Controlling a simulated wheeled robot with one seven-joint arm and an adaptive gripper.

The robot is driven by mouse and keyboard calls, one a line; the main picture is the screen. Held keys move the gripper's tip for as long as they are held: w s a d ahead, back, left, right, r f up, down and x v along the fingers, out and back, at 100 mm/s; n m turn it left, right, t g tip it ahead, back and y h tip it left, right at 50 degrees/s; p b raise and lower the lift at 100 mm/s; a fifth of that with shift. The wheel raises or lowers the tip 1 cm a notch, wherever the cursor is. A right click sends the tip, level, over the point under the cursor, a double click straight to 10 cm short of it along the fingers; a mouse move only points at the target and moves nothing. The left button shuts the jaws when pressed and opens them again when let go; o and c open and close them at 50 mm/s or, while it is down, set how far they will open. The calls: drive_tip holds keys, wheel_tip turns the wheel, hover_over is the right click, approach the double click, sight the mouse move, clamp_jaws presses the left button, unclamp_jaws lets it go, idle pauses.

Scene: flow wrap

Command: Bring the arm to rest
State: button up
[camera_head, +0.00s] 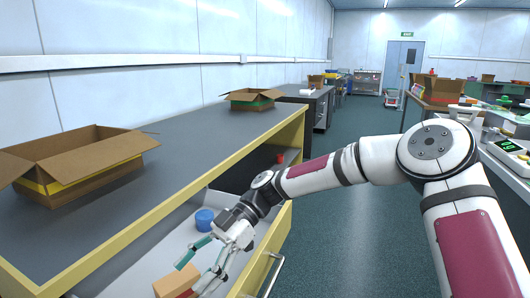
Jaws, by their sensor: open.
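My arm reaches from the right side of the head view across to the left. My gripper (202,262) is over the open drawer (145,262) below the yellow-edged counter. Its fingers are spread apart, with one finger showing a green pad. A small brown box (177,282) lies just below and beside the fingertips at the bottom edge. I cannot tell whether a finger touches it. A blue round object (204,219) stands in the drawer behind the gripper.
The grey counter (190,142) carries an open cardboard box (85,162) and a smaller one (252,99) further back. A small red object (280,158) sits inside the unit. The drawer handle (273,274) sticks out into the aisle. The green floor (340,240) is clear. A bench with a scale (509,146) stands at right.

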drive_tip(key=s+d+m+t+h+b, duration=0.3)
drive_tip(key=s+d+m+h, duration=0.15)
drive_tip(key=d+m, duration=0.4)
drive_tip(key=s+d+m+t+h+b, duration=0.35)
drive_tip(key=s+d+m, duration=0.2)
drive_tip(key=d, duration=0.65)
drive_tip(key=s+d+m+t+h+b, duration=0.1)
drive_tip(key=s+d+m+t+b, duration=0.1)
drive_tip(key=s+d+m, duration=0.5)
drive_tip(key=s+d+m+t+b, duration=0.1)
drive_tip(key=s+d+m, duration=0.45)
drive_tip(key=s, duration=0.45)
wheel_tip(320, 180, up, 31)
drive_tip(key=t+p, duration=0.4)
drive_tip(key=p, duration=2.6)
drive_tip(key=shift+w, duration=0.3)
